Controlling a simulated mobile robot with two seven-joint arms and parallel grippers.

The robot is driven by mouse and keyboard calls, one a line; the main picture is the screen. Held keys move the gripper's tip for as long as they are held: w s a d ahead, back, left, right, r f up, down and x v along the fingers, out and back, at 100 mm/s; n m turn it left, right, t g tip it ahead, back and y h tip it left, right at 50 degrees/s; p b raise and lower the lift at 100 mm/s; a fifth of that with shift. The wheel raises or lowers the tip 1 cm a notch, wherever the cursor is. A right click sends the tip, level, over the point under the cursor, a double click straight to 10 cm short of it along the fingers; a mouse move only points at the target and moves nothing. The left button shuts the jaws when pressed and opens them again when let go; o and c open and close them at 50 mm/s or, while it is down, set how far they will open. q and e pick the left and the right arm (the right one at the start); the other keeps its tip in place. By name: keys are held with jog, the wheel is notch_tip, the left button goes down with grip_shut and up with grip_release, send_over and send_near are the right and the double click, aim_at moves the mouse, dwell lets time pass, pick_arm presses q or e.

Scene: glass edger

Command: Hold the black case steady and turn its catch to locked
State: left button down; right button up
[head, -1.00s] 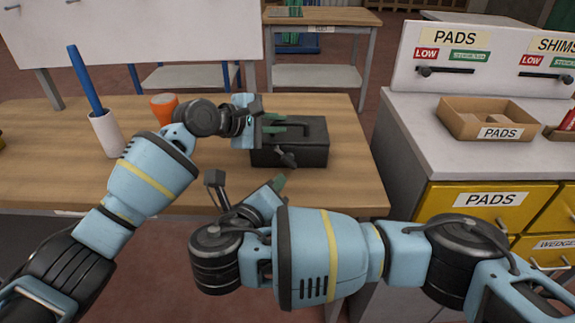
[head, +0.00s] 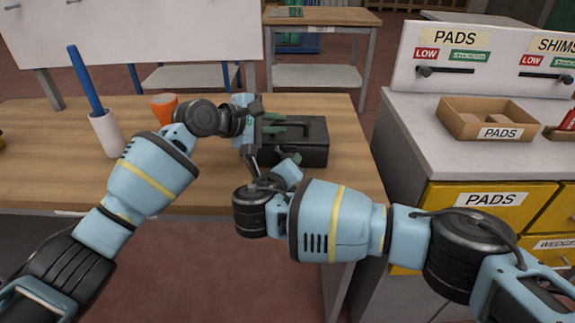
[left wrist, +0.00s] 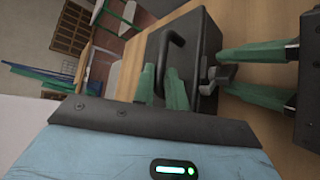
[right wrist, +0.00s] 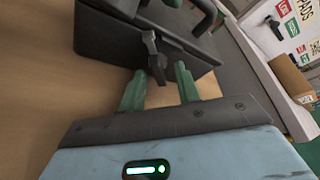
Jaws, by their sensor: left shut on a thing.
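The black case (head: 312,150) stands on the wooden table, its top handle (right wrist: 208,14) up. My left gripper (left wrist: 160,78) is shut on the case by its handle, with green fingers either side of the handle's end. The catch (right wrist: 154,56) is a dark lever on the case's front face, also seen in the left wrist view (left wrist: 222,74). My right gripper (right wrist: 160,76) is open in front of the case. Its fingertips stand either side of the catch's lower end, and a gap shows at each finger. In the head view the catch is mostly hidden by my right gripper.
A white cup (head: 110,134) with a blue stick and an orange cup (head: 163,107) stand on the table (head: 60,180) to the left. A grey counter (head: 420,145) with a cardboard pads box (head: 470,130) stands at the right. Bare table lies left of the case.

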pick_arm(q)
jog(key=shift+f, duration=0.2)
pick_arm(e)
jog(key=shift+w, duration=0.15)
grip_shut()
pick_arm(q)
jog(key=shift+a, duration=0.1)
pick_arm(e)
jog(key=m+y, duration=0.2)
jog(key=m, duration=0.1)
jog(key=shift+d+g, duration=0.1)
jog(key=shift+g, duration=0.2)
jog(key=shift+m+y, duration=1.1)
jog(key=shift+m, duration=0.4)
jog(key=shift+r, duration=0.1)
